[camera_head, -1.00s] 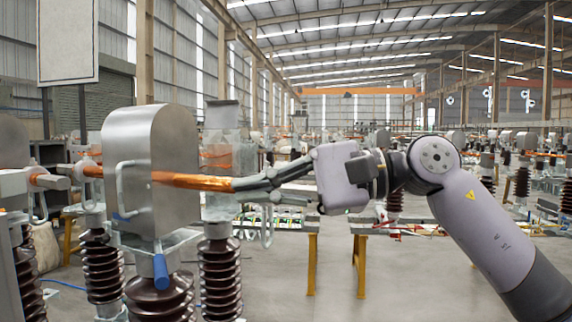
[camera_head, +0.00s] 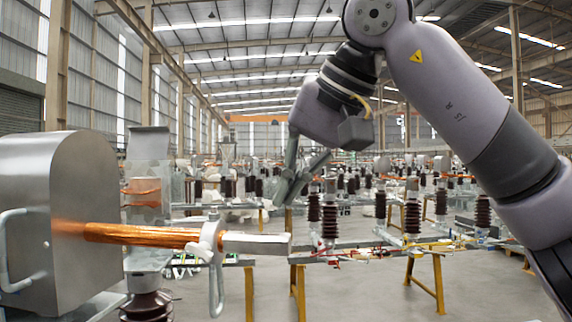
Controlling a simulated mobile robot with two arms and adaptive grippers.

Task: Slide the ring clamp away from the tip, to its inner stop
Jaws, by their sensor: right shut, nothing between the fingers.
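The ring clamp (camera_head: 212,252) is a pale metal ring with a hanging loop handle. It sits around the rod, where the copper part (camera_head: 150,234) meets the square grey tip (camera_head: 256,244). The copper rod runs left from the clamp to the big rounded metal housing (camera_head: 75,215), with a long bare copper stretch between. My right gripper (camera_head: 289,196) points down above and to the right of the tip's end, apart from clamp and rod in the picture. Its fingers are shut and empty. My left gripper is out of view.
A similar unit with a copper part (camera_head: 141,190) stands behind the rod. Tables with yellow legs (camera_head: 425,280) carry several brown insulators (camera_head: 329,218) further back on the right. The floor at the lower middle is clear.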

